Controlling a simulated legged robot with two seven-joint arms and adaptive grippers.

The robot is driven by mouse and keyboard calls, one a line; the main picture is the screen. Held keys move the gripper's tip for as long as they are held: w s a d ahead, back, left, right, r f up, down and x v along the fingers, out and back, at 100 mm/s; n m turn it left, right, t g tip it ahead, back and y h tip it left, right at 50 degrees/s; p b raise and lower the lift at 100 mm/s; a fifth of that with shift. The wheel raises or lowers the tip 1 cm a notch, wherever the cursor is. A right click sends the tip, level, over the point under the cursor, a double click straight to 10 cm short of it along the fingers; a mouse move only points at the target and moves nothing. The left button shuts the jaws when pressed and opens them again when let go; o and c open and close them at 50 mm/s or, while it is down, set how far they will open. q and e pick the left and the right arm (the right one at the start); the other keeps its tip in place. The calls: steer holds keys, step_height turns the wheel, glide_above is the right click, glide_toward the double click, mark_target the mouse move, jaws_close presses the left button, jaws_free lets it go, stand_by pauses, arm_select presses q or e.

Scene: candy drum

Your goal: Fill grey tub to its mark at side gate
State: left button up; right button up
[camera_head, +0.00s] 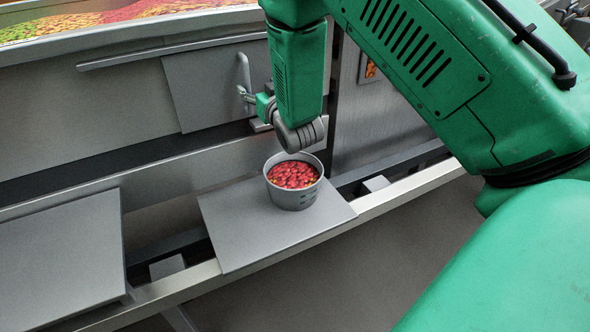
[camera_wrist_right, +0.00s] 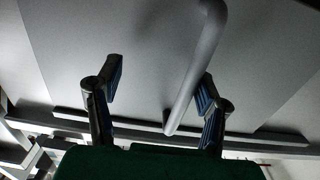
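The grey tub (camera_head: 291,200) stands upright on a flat grey plate (camera_head: 232,230), below the drum's side. It holds red candies with a few yellow ones, their surface a little below the rim. Small dark marks show on its outer wall. The side gate (camera_head: 208,88) is a flat grey panel with an upright bar handle (camera_head: 244,72). My right gripper (camera_head: 256,104) is at this handle. In the right wrist view its two fingers (camera_wrist_right: 160,88) stand apart, with the handle (camera_wrist_right: 196,65) between them, closer to the right finger. My left gripper is out of view.
The drum (camera_head: 120,25) holds red, yellow and green candies at the top left. Another grey plate (camera_head: 60,255) lies at the left, and a metal rail (camera_head: 175,288) runs along the front. A long horizontal bar (camera_head: 140,56) crosses the drum's side.

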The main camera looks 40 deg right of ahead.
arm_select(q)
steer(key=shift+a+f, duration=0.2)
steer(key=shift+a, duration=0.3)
arm_select(e)
steer(key=shift+w+a+r, duration=0.1)
steer(key=shift+a+r, duration=0.2)
steer(key=shift+a, duration=0.4)
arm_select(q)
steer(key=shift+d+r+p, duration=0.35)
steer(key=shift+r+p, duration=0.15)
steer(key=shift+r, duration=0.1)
arm_select(e)
steer(key=v, duration=0.9)
steer(key=shift+d+f, duration=0.15)
steer(key=shift+d, duration=0.25)
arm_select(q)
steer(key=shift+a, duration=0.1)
arm_select(e)
steer(key=shift+a, duration=0.1)
